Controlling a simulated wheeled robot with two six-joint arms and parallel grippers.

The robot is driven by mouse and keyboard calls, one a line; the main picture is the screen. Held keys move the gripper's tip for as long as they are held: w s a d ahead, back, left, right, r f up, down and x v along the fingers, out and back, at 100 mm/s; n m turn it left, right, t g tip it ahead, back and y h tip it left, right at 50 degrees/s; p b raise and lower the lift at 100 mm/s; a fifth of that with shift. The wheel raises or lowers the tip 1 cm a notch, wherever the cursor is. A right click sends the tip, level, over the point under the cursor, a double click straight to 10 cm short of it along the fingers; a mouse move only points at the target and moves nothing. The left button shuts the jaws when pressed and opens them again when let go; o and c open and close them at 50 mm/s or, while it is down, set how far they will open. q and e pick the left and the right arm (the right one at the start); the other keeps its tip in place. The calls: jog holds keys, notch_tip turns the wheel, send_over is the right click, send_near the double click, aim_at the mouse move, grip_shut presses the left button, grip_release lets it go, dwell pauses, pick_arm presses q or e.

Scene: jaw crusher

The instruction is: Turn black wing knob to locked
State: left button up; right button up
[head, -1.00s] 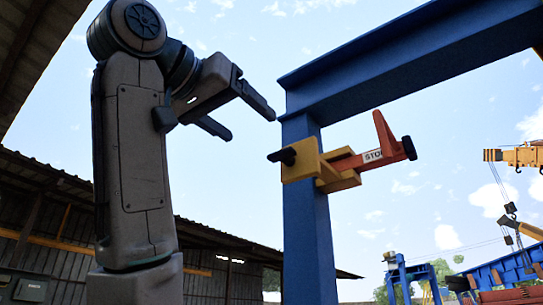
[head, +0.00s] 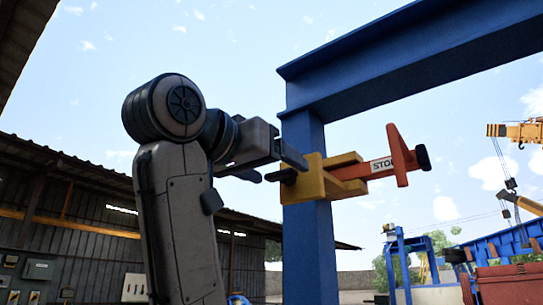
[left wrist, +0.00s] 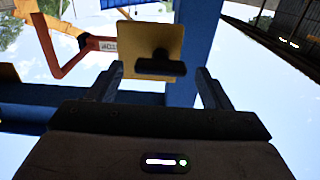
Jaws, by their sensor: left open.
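The black wing knob (head: 287,176) sticks out from the left side of a yellow block (head: 312,184) clamped on a blue post (head: 308,240). In the left wrist view the knob (left wrist: 160,66) lies crosswise in front of the yellow plate (left wrist: 135,42). My left gripper (head: 282,167) is open with its fingers close to the knob. In the left wrist view the fingers (left wrist: 160,85) stand to either side of the knob, which shows between and just beyond their tips. I cannot tell whether they touch it. My right gripper is not in view.
An orange-red stop arm (head: 385,163) with a black end extends right from the yellow block. A blue beam (head: 400,60) runs overhead from the post. A shed wall (head: 80,245) stands behind at left.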

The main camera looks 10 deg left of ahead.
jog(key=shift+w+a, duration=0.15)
pick_arm(q)
jog(key=c, duration=1)
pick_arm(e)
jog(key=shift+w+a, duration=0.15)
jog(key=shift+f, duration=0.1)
